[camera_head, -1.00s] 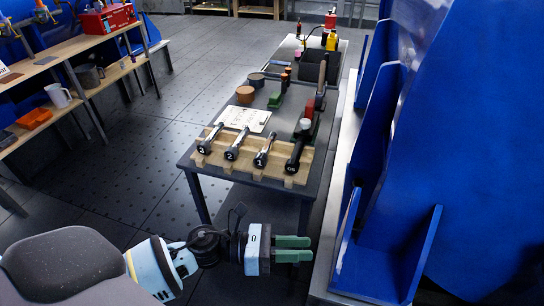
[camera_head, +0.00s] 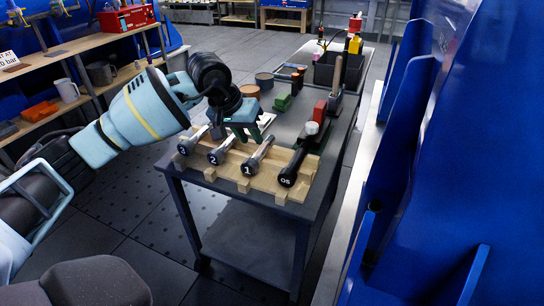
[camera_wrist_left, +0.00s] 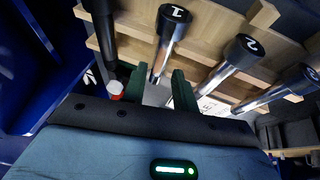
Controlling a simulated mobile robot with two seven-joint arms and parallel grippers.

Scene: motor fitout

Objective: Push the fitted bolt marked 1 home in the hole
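The bolt marked 1 (camera_head: 251,166) lies tilted in a wooden rack (camera_head: 266,184), its black head toward the front and its silver shank behind. It also shows in the left wrist view (camera_wrist_left: 173,22). My left gripper (camera_head: 241,134) is over the rack, near the shanks of bolts 1 and 2. In the wrist view its green fingers (camera_wrist_left: 160,88) are apart, with bolt 1's shank showing between them; I cannot tell whether they touch it. The hole for the bolt cannot be made out. My right gripper is not in view.
Bolts marked 2 (camera_head: 217,155) and 3 (camera_head: 188,145) and a black one marked OS (camera_head: 289,177) share the rack. Green, red and black items stand behind on the dark table (camera_head: 330,142). A large blue structure (camera_head: 475,160) rises on the right.

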